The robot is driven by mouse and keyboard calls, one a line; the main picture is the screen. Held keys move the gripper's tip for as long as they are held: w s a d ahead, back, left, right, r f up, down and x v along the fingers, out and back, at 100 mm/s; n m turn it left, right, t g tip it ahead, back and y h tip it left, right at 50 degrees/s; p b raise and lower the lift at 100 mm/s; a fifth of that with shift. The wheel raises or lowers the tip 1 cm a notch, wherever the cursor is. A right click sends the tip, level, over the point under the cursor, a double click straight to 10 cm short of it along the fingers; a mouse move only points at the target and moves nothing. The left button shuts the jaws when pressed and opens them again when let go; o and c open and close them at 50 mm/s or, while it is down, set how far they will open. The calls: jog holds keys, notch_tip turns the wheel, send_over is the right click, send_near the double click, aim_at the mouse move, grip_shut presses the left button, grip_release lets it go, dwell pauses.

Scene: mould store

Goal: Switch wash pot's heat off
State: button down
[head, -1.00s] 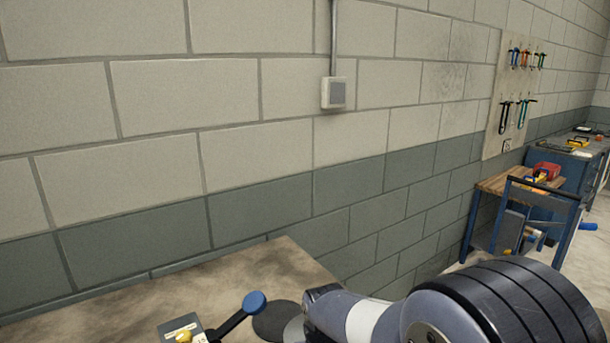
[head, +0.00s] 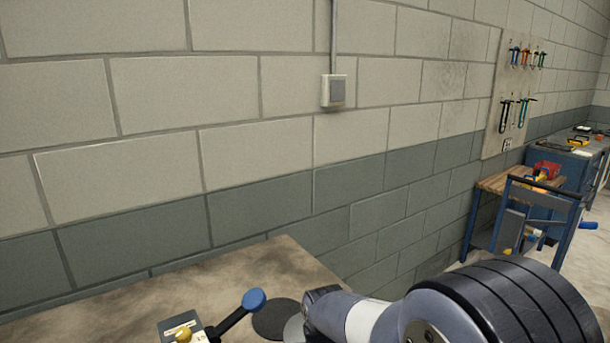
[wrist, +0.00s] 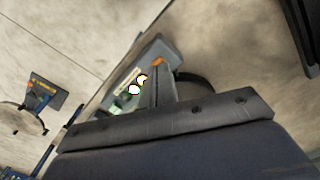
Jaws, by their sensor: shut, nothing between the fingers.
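No wash pot shows clearly in either view. In the head view a small grey box (head: 200,335) with a yellow knob (head: 183,334) stands at the bottom edge, partly cut off. I cannot tell whether the fingertips touch this box.
Dark round discs (head: 272,322) lie on the worn bench top (head: 250,265). A wall box (head: 336,91) hangs above on the block wall. A wooden-topped cart (head: 500,180) and a tool board (head: 515,95) are at right. The bench's back left is clear.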

jog(key=shift+f+b, duration=0.35)
jog(key=shift+f, duration=0.15)
notch_tip(320, 180, up, 10)
jog(key=p, duration=0.8)
dwell(0.4)
notch_tip(320, 180, down, 9)
jog(key=b, duration=0.7)
dwell(0.6)
